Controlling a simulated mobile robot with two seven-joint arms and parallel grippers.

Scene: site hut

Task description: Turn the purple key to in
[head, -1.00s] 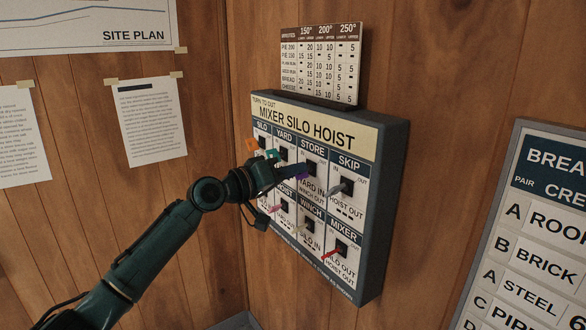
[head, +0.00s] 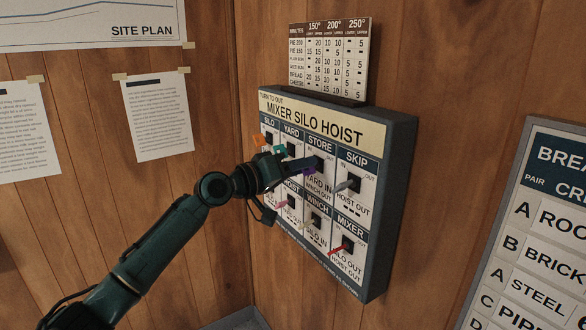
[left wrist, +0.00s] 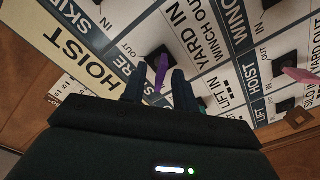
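The purple key (head: 309,171) sits in the STORE lock of the mixer silo hoist panel (head: 388,215). In the head view it is mostly hidden by my left gripper (head: 306,166), which reaches the panel from the left. In the left wrist view the purple key (left wrist: 161,72) shows between the two dark fingers of the left gripper (left wrist: 157,84), with a gap visible on each side. The fingers are open around the key. An OUT label shows beside the lock; I cannot tell exactly which way the key points. My right gripper is not in view.
Other keys stand close by: orange (head: 258,141), teal (head: 279,150), grey (head: 347,185), pink (head: 282,204) and red (head: 341,248). A chart (head: 330,60) hangs above the panel. A name board (head: 530,240) is on the right wall.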

